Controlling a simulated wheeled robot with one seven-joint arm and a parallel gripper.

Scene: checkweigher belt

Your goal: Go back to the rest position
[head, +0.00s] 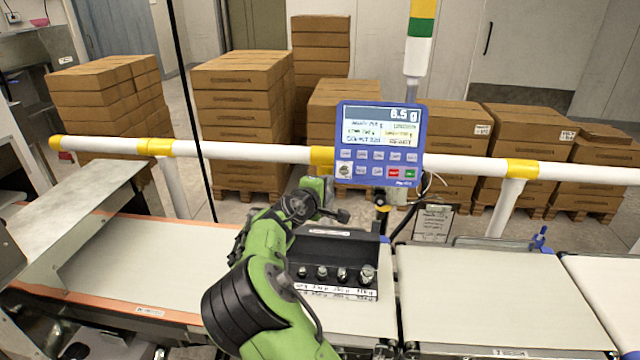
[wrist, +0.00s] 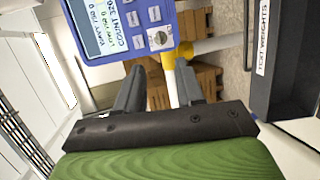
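My gripper (wrist: 158,88) shows in the wrist view with its two dark fingers apart and nothing visible between them. In the head view, my green arm reaches up from the bottom, and its gripper end (head: 337,203) is above the belt by the black weight rack, partly hidden by the wrist. The black rack (head: 340,246) stands on the belt and holds several small metal weights (head: 343,275) in a row. Its labelled wall (wrist: 263,60) shows at the right of the wrist view. The blue indicator (head: 379,145) reads 6.5 g; it also fills the top of the wrist view (wrist: 125,22).
A white rail (head: 250,151) with yellow joints runs behind the belts. The left belt (head: 150,260) and right belt (head: 480,290) look bare. A metal guide plate (head: 80,215) lies over the left belt. Stacked cartons (head: 240,110) stand behind the rail. A signal tower (head: 419,40) rises by the indicator.

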